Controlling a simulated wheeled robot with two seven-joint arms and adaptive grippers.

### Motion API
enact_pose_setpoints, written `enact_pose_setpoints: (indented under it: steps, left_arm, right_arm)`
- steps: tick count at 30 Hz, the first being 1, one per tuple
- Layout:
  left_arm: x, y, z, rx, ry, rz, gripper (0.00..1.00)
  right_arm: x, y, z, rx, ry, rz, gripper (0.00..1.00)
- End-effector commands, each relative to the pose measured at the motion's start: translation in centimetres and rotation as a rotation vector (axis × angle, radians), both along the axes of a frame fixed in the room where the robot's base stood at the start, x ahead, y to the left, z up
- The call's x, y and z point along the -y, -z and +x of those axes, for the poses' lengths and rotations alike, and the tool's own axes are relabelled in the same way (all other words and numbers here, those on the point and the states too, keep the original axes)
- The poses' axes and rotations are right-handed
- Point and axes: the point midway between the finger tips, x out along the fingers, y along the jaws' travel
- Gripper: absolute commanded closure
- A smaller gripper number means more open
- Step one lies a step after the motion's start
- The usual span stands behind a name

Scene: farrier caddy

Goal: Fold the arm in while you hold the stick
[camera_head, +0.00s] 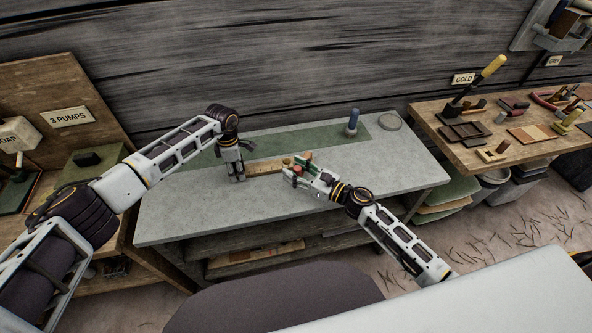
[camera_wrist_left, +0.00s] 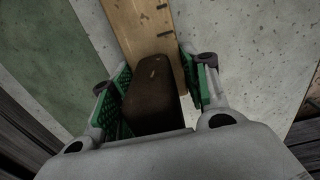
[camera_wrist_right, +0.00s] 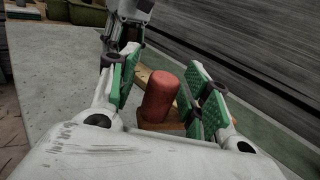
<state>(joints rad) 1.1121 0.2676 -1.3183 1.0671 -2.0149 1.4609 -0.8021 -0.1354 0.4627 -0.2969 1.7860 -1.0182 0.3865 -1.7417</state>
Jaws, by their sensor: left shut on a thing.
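The wooden stick (camera_head: 264,167) lies on the grey bench with dark marks along it. In the left wrist view the stick (camera_wrist_left: 146,28) runs away from a dark brown grip (camera_wrist_left: 152,92). My left gripper (camera_head: 238,177) is shut on this brown grip at the stick's left end. My right gripper (camera_head: 296,170) is at the stick's other end, with its fingers apart. In the right wrist view a red cylinder (camera_wrist_right: 160,98) stands between its green pads, with gaps on both sides. It sits on a wooden piece (camera_wrist_right: 172,128), which looks like the arm; its joint is hidden.
The grey bench (camera_head: 190,215) is mostly clear, with a green mat (camera_head: 315,138) along its back. A blue-topped bottle (camera_head: 353,121) and a round grey dish (camera_head: 390,121) stand at the back right. A wooden table (camera_head: 440,118) with tools stands further right.

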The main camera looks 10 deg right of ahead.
Motion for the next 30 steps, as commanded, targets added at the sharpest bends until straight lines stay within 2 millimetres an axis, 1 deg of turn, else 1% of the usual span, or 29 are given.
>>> enact_pose_setpoints:
  steps: [1, 8, 14, 30]
  left_arm:
    - [0.0, 0.3, -0.2, -0.004, 0.001, 0.0, 0.97]
    - [0.0, 0.3, -0.2, -0.004, 0.001, 0.0, 0.97]
    - [0.0, 0.3, -0.2, -0.004, 0.001, 0.001, 0.97]
    - [0.0, 0.3, -0.1, -0.003, 0.001, 0.0, 0.97]
  right_arm:
    - [0.0, 0.0, 0.0, 0.0, 0.001, 0.0, 0.52]
    - [0.2, 0.0, 0.0, -0.001, 0.002, -0.001, 0.52]
    - [0.7, 0.1, -0.6, -0.001, 0.003, -0.001, 0.52]
    - [3.6, 0.1, -3.9, -0.001, 0.002, -0.001, 0.52]
